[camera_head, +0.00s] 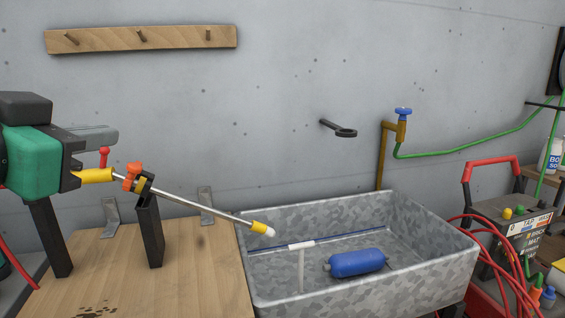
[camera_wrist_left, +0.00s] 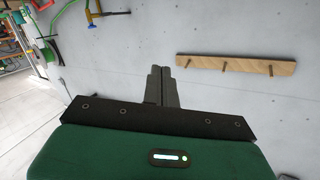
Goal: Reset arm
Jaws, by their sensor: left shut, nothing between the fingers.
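My left gripper (camera_head: 112,135), with a green body and dark bar, is at the left edge of the head view, shut and empty. Its closed fingers also show in the left wrist view (camera_wrist_left: 161,72), pointing toward the wall. A spray lance (camera_head: 195,202) with a yellow grip, orange knob and yellow tip lies over black uprights (camera_head: 150,232) on the wooden bench top (camera_head: 190,270). Its tip reaches over the sink's left rim. My gripper hides part of its handle end. My right gripper is not in view.
A grey metal sink (camera_head: 420,268) holds a blue cylinder (camera_head: 357,263). A wooden peg rail (camera_head: 180,38) hangs on the wall, also in the left wrist view (camera_wrist_left: 240,64). A ring hook (camera_head: 340,130) and a blue-handled tap (camera_head: 401,125) stick out. Cables and equipment crowd the right.

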